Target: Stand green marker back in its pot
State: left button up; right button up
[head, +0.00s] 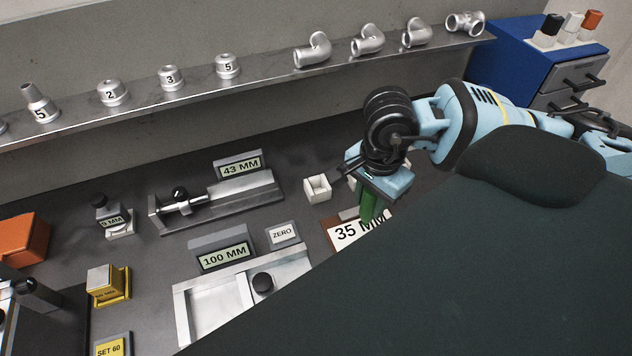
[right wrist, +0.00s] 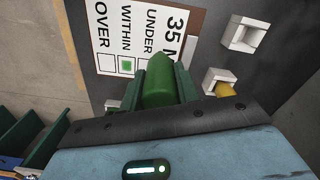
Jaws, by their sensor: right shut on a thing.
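My right gripper (head: 369,214) is shut on the green marker (right wrist: 160,82), which sits between its dark green fingers in the right wrist view. It is over the 35 MM card (head: 345,238); whether the marker touches the card is unclear. The card (right wrist: 150,22) has a green mark in its WITHIN box. An empty, square white pot (right wrist: 243,34) stands beside the card. Another white pot (right wrist: 216,76) holds something yellow. A white pot (head: 317,188) also shows left of the gripper in the head view. My left gripper is not in view.
The 43 MM gauge (head: 232,192), 100 MM display (head: 222,256) and ZERO plate (head: 283,234) stand left of the card. A shelf (head: 190,93) with several metal fittings runs behind. A blue cabinet (head: 510,60) is at the back right.

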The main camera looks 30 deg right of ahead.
jog(key=shift+s+d+f+m, duration=0.1)
jog(key=shift+s+d+m, duration=0.1)
jog(key=shift+d+m, duration=0.3)
jog(key=shift+a, duration=0.15)
